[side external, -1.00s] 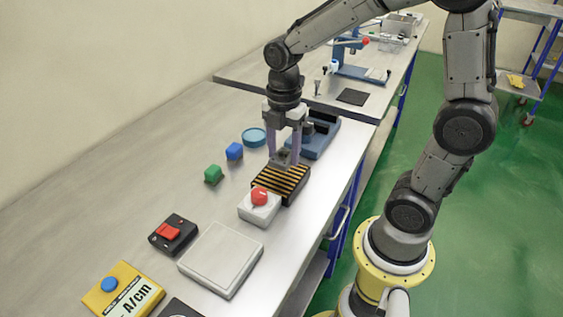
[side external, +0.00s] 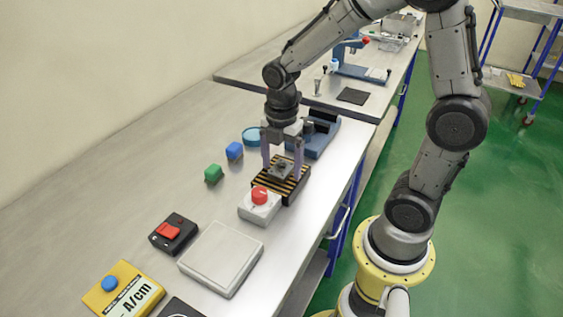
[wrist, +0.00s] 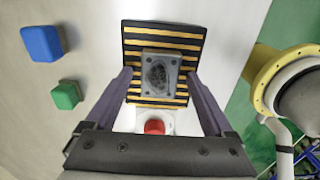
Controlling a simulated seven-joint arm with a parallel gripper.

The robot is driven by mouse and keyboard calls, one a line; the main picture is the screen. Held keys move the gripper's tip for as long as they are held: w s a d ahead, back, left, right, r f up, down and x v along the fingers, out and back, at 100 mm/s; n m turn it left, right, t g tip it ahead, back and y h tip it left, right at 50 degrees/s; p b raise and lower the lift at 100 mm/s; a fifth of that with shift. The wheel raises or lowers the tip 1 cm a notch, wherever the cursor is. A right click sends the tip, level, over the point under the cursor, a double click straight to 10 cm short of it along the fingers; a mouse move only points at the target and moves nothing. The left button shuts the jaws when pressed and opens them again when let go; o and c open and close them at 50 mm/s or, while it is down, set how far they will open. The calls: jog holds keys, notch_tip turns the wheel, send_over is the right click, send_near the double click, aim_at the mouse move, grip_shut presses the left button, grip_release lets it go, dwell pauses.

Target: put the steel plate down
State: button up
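The steel plate (wrist: 160,74), a small grey rectangle with a dark oval and corner holes, lies flat on the black-and-yellow striped block (wrist: 133,38). In the side view the plate (side external: 280,172) shows on the striped block (side external: 294,189), between my fingers. My gripper (side external: 282,168) is open above the block, with one finger on each side of the plate. In the wrist view the gripper (wrist: 159,73) shows a gap between each finger and the plate.
A grey box with a red button (side external: 260,204) stands close in front of the block. Blue (side external: 234,151) and green (side external: 213,174) cubes lie to the left. A blue device (side external: 318,139) stands behind. A pale square pad (side external: 220,258) lies nearer the camera.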

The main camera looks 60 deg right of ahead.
aim_at(281, 168)
notch_tip(281, 168, up, 11)
jog(key=s+a+r+m+t, duration=0.1)
jog(key=s+a+m+t, duration=0.2)
jog(key=s+m, duration=0.9)
jog(key=m+t, duration=0.2)
jog(key=m, duration=0.4)
jog(key=shift+s+r+t, duration=0.25)
jog(key=shift+s+t, duration=0.05)
dwell(1.5)
